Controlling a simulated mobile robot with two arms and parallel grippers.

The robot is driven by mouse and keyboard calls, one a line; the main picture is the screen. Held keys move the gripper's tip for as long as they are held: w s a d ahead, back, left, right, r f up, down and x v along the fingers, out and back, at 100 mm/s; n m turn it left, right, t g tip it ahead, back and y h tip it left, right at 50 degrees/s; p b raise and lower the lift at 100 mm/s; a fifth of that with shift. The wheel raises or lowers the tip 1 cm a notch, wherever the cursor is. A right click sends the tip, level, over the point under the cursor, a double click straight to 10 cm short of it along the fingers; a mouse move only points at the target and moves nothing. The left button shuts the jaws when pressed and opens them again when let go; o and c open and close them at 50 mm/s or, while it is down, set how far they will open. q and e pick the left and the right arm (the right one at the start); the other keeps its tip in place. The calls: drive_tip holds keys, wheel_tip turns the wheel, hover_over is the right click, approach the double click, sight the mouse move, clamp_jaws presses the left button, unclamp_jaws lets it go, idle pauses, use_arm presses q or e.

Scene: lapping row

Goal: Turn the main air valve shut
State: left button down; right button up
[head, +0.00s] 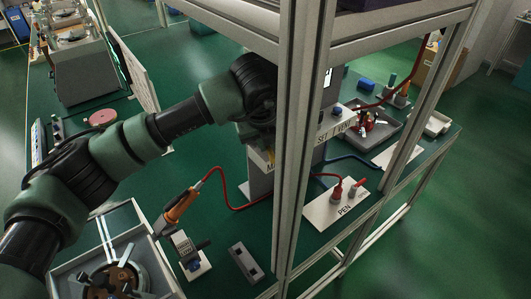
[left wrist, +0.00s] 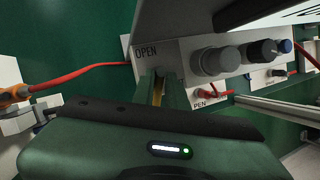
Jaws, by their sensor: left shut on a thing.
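My left gripper (left wrist: 160,88) is shut on a narrow yellowish piece, which looks like the handle of the main air valve (left wrist: 158,92). The fingers cover most of the handle, so its exact angle is hard to tell. A pale plate (left wrist: 172,58) marked OPEN stands right behind the fingertips. In the head view my left arm reaches across from the left to a grey post-like unit, and the gripper (head: 262,145) is dark and partly hidden beside the frame upright. My right gripper does not show.
An aluminium upright (head: 296,150) stands close to the right of my gripper. Grey knobs (left wrist: 217,62) sit beside the valve. A red hose (head: 238,204) runs from an orange-handled tool (head: 180,206) across the green bench.

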use_arm(q)
drive_tip(key=n+b, duration=0.1)
drive_tip(key=n+y+b, duration=0.1)
drive_tip(key=b, duration=0.1)
drive_tip(key=shift+d+f+n, duration=0.25)
drive_tip(key=shift+n, duration=0.15)
drive_tip(key=shift+d+r+n+y+b, duration=0.15)
drive_tip(key=shift+n+y+b, duration=0.35)
drive_tip(key=shift+n+b, duration=0.4)
drive_tip(key=c, duration=1.5)
unclamp_jaws()
drive_tip(key=shift+o, duration=0.2)
drive_tip(key=shift+r, duration=0.1)
